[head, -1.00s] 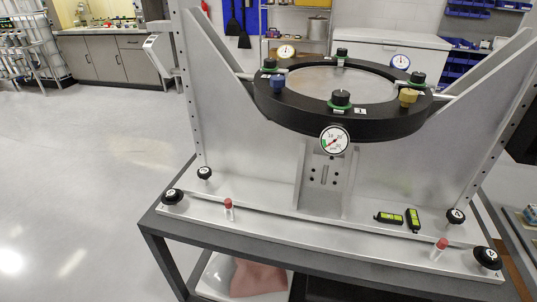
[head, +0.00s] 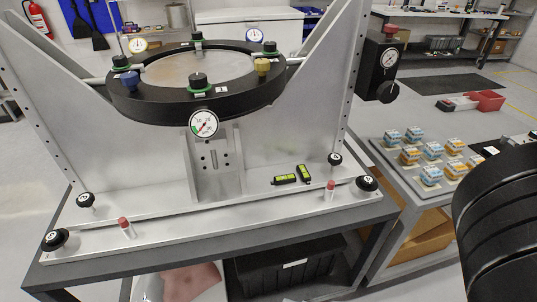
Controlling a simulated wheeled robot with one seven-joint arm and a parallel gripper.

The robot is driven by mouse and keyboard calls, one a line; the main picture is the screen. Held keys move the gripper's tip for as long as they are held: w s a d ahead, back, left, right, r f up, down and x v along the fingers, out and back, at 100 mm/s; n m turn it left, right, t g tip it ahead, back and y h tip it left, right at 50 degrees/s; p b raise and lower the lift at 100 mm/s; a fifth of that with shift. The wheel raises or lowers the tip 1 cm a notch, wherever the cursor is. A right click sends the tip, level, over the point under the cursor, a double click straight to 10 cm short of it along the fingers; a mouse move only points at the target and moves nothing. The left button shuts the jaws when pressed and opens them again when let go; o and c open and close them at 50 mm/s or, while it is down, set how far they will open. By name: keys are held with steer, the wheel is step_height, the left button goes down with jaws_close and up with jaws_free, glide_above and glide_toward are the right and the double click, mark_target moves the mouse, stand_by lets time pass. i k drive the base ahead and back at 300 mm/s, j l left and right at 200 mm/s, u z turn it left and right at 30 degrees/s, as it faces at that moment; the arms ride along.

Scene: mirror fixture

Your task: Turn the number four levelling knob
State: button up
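The mirror fixture (head: 150,225) is a silver metal frame on a grey table, carrying a black ring (head: 150,105) around a round mirror (head: 200,72). Black levelling knobs with white marks sit at its base: front left (head: 55,239), rear left (head: 86,200), rear right (head: 334,159) and front right (head: 367,183). Their numbers are too small to read surely, so I cannot tell which is number four. My gripper is not in view.
A black part of my arm fills the right edge. Two small levels (head: 285,179) and two red-capped posts, left (head: 125,227) and right (head: 330,190), stand on the base. A side table (head: 400,200) at right holds several small boxes. Floor shows at the left.

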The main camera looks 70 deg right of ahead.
mark_target(335, 159)
steer(key=z, duration=1.45)
